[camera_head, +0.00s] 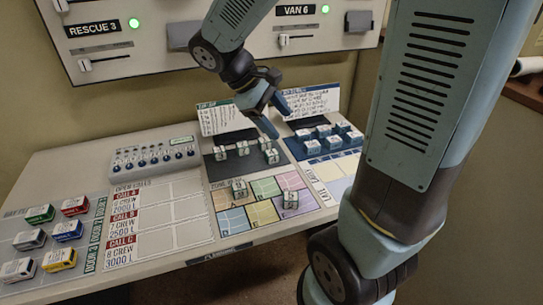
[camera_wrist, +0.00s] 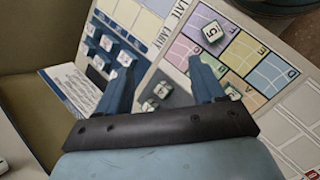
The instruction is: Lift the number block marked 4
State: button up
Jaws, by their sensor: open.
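Several small pale number blocks stand on the dark mat (camera_head: 222,172) in the middle of the console. Two of them, a rear block (camera_head: 265,144) and a front block (camera_head: 272,156), are close together at its right side. I cannot read which block is marked 4. My gripper (camera_head: 280,124) is open and points down above the right part of this mat. In the wrist view, my gripper (camera_wrist: 164,66) has its two fingers apart, with a pale block (camera_wrist: 162,90) showing between them, its mark unclear. Nothing is held.
A block marked 5 (camera_wrist: 212,31) and another block (camera_head: 240,188) stand on the coloured grid (camera_head: 262,212). Several blue-sided blocks (camera_head: 325,131) stand on a blue mat to the right. Upright cards (camera_head: 222,118) stand behind the mats. Toy vehicles (camera_head: 68,230) are at far left.

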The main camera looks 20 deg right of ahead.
jog(key=w+a+f+n+h, duration=0.4)
jog(key=w+f+n, duration=0.1)
jog(key=w+f, duration=0.1)
jog(key=n+t+h, duration=0.2)
jog(key=n+h, duration=0.1)
jog(key=n, duration=0.2)
send_near(273, 152)
jog(key=v, duration=0.3)
jog(key=shift+w+a+r, duration=0.15)
jog(key=shift+a, duration=0.05)
jog(key=shift+d, duration=0.1)
jog(key=x, duration=1.3)
jog(key=shift+d+f, duration=0.2)
jog(key=shift+f, duration=0.1)
jog(key=shift+c, duration=0.2)
jog(key=c, duration=1)
jog(key=shift+r, duration=0.1)
